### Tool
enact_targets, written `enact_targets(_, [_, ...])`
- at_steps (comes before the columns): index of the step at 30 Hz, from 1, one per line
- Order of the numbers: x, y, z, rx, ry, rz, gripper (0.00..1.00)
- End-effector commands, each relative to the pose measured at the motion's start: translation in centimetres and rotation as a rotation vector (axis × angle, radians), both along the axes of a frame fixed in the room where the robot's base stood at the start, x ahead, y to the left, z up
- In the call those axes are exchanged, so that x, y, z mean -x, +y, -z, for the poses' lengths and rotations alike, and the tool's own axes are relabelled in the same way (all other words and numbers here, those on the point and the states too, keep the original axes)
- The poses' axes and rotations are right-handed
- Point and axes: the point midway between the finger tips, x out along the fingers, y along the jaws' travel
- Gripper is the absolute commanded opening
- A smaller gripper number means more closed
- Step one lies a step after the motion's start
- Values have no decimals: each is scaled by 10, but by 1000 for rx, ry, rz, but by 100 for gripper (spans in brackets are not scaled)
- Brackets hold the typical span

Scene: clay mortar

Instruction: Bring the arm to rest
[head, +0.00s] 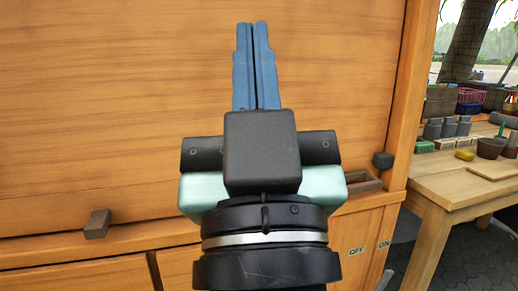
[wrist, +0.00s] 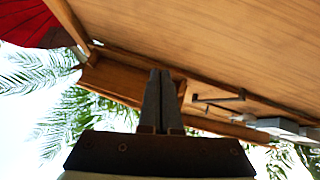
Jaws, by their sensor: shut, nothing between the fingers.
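My gripper (head: 253,30) is in the middle of the head view, its blue fingers pointing up and pressed together with nothing between them. Behind it stands a large wooden panel (head: 100,100); I cannot tell the exact distance between them. In the wrist view my gripper (wrist: 160,75) shows as two dark fingers side by side, empty, with the wooden surface (wrist: 220,50) beyond and above them.
A dark block (head: 97,223) sits on the ledge at lower left, another (head: 383,160) at right. A wooden table (head: 470,175) at right holds jars, pots and a yellow sponge-like piece (head: 465,155). A red parasol (wrist: 35,22) and palm leaves show in the wrist view.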

Motion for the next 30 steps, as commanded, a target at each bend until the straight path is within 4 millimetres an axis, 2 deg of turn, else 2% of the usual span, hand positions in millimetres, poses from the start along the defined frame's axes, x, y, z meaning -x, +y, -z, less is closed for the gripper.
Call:
enact_targets(1, [18, 0, -31, -27, -67, 16, 0])
enact_targets(2, [28, -2, -45, -46, -101, 29, 0])
enact_targets(3, [26, -4, -60, -49, -94, 33, 0])
enact_targets(11, [23, -4, -130, -45, -85, 34, 0])
enact_targets(30, [23, -4, -324, -43, -83, 33, 0])
